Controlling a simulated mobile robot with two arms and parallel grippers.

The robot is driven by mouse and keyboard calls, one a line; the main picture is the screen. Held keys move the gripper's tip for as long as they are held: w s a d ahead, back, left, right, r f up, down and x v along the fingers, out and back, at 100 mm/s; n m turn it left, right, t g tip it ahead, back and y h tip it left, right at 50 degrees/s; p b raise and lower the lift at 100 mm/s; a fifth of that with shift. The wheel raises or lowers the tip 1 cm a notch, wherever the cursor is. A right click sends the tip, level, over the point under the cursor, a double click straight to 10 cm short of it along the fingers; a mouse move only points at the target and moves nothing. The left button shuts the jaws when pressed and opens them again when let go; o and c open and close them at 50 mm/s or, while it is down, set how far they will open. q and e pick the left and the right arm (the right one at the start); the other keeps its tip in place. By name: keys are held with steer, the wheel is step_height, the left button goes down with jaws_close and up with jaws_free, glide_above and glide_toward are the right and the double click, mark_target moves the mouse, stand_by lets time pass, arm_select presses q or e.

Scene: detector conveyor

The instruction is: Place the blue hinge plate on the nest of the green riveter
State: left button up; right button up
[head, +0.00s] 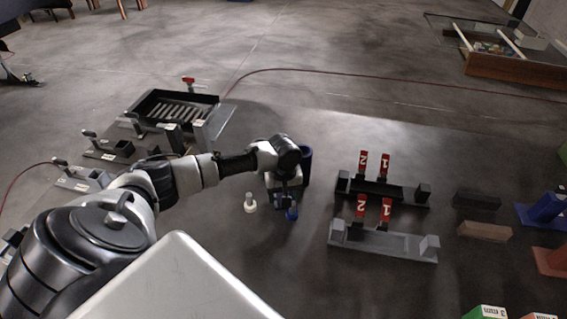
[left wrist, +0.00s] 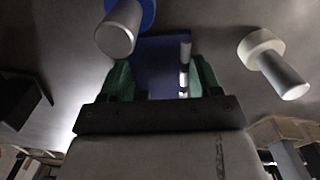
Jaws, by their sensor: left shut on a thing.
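My left gripper (left wrist: 163,85) is shut on the blue hinge plate (left wrist: 160,62), which lies between its two dark green fingers in the left wrist view. In the head view my left gripper (head: 284,197) points down over the floor area at the centre, and the arm and wrist hide most of the plate. I cannot pick out a green riveter or its nest for certain; a green piece (head: 562,191) is cut off at the right edge. My right gripper is not in view.
A white-based metal pin (head: 250,205) stands left of my gripper; a blue-based pin (left wrist: 120,30) is close to it. Right are a black fixture (head: 390,192) and a grey fixture (head: 380,241) with red numbered tags, dark and brown blocks, and a blue piece (head: 545,210).

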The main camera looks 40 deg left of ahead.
arm_select(q)
steer(key=shift+f, duration=0.1)
steer(key=o, duration=1.1)
